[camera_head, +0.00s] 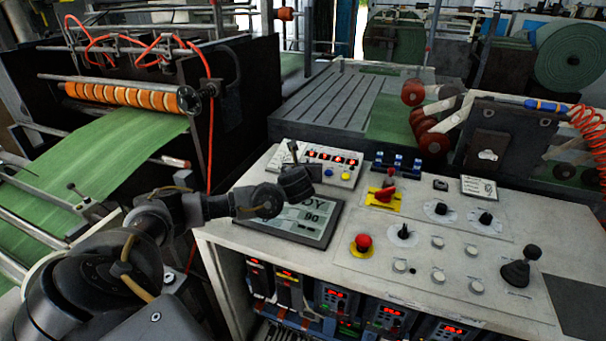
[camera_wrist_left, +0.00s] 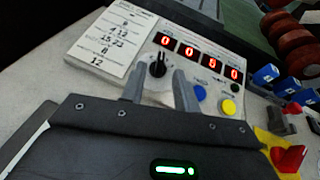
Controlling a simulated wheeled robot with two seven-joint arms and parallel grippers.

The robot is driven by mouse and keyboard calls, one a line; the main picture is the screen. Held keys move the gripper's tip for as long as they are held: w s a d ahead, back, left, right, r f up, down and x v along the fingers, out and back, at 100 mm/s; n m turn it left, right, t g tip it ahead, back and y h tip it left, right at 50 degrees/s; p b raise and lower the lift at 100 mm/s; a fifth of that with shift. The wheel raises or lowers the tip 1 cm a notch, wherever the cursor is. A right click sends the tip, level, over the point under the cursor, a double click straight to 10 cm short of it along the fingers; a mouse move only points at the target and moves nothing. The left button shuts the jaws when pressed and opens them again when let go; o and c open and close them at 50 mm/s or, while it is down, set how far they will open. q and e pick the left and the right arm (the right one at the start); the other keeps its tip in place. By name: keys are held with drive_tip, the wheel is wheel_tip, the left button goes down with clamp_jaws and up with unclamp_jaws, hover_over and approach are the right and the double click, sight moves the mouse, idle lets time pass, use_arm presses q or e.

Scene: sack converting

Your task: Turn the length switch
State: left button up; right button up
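A black rotary knob (camera_wrist_left: 158,66) on a round light dial sits on a small white counter box (camera_wrist_left: 150,45), left of a blue and a yellow button. I take it for the length switch; its label is not readable. My left gripper (camera_wrist_left: 159,78) is open, with its two grey fingers apart and pointing at the knob, one to each side of it. I cannot tell whether they touch it. In the head view my left gripper (camera_head: 293,160) is over the near left part of the counter box (camera_head: 345,160) and hides the knob area. My right gripper is not in view.
A screen (camera_head: 310,225), red emergency button (camera_head: 362,243), other knobs (camera_head: 403,231) and a joystick (camera_head: 520,268) crowd the console.

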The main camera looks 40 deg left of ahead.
use_arm(q)
drive_tip(key=b+v, duration=0.2)
drive_tip(key=v, duration=0.3)
drive_tip(key=shift+s+d+b, duration=0.2)
drive_tip(key=shift+s+b, duration=0.1)
drive_tip(key=shift+b, duration=0.1)
drive_tip(key=shift+s+d+r, duration=0.3)
drive_tip(key=shift+s, duration=0.25)
clamp_jaws()
idle(0.9)
